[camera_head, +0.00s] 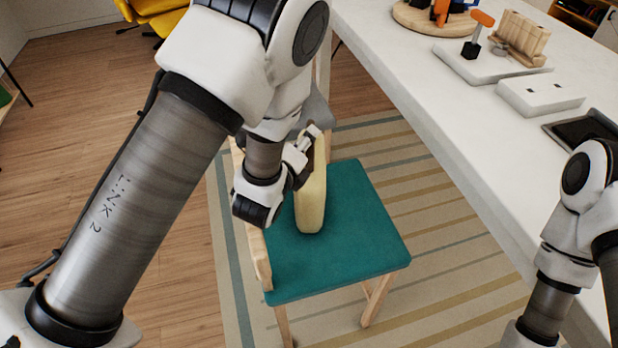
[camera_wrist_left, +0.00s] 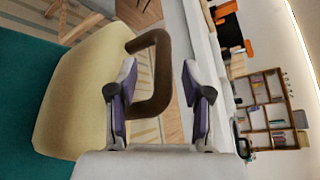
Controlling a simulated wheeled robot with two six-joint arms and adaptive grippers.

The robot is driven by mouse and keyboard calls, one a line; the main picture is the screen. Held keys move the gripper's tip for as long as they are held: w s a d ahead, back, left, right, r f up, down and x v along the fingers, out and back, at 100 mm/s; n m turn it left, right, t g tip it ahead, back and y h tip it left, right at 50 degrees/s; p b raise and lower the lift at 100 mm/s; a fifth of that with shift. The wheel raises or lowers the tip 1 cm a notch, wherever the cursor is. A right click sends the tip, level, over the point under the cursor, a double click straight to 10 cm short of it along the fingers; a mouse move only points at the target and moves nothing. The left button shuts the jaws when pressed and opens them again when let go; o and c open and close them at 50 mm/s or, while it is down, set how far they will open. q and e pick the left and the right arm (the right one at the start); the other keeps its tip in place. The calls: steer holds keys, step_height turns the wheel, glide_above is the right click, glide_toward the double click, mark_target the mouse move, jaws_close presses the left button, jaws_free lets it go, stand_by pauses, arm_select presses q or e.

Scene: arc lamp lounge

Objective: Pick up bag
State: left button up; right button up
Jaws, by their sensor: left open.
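A pale yellow bag (camera_head: 313,195) stands upright on the teal seat of a chair (camera_head: 352,232). In the left wrist view the bag (camera_wrist_left: 82,88) shows on its side, with a brown loop handle (camera_wrist_left: 160,72). My left gripper (camera_head: 308,152) is at the bag's upper part in the head view, partly hiding its top and handle. In the wrist view the left gripper (camera_wrist_left: 160,95) is open, and the handle's outer bar appears between its two fingers. I cannot tell whether the fingers touch it. My right arm shows at the lower right; its gripper is out of view.
A white table (camera_head: 425,95) runs along the right, bearing a white block (camera_head: 540,95), a wooden rack (camera_head: 520,38) and a dark tray (camera_head: 580,130). The chair's wooden back is beside my left gripper. A striped rug (camera_head: 440,235) lies below.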

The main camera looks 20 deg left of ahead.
arm_select(q)
steer(key=shift+x, duration=2)
steer(key=shift+d+r, duration=0.15)
jaws_close()
